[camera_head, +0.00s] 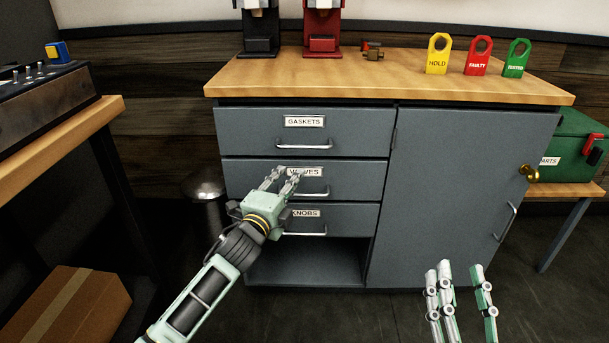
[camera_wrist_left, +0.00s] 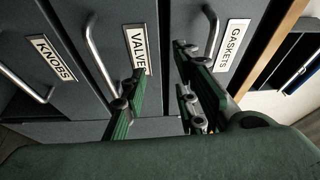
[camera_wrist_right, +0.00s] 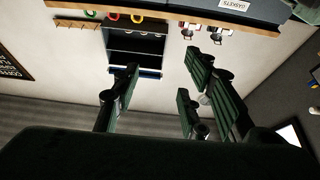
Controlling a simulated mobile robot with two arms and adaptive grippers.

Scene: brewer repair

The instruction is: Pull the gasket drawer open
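The gasket drawer (camera_head: 250,129) is the top drawer of the grey cabinet, with a GASKETS label and a metal bar handle (camera_head: 305,146). It looks shut, flush with the cabinet front. My left gripper (camera_head: 281,176) is open in front of the VALVES drawer, below the gasket handle. In the left wrist view, the gasket handle (camera_wrist_left: 211,32) shows just beyond the fingers, which are spread with nothing between them. My right gripper (camera_head: 459,275) is open and empty at the lower right, in front of the cabinet door.
The VALVES drawer (camera_head: 245,178) and KNOBS drawer (camera_head: 355,217) sit below, with an open shelf (camera_head: 300,262) at the bottom. The cabinet door (camera_head: 455,190) is shut. Brewers and HOLD (camera_head: 438,55), FAULTY (camera_head: 477,56) and TESTED tags (camera_head: 516,58) stand on top. A box (camera_head: 75,305) lies on the floor at left.

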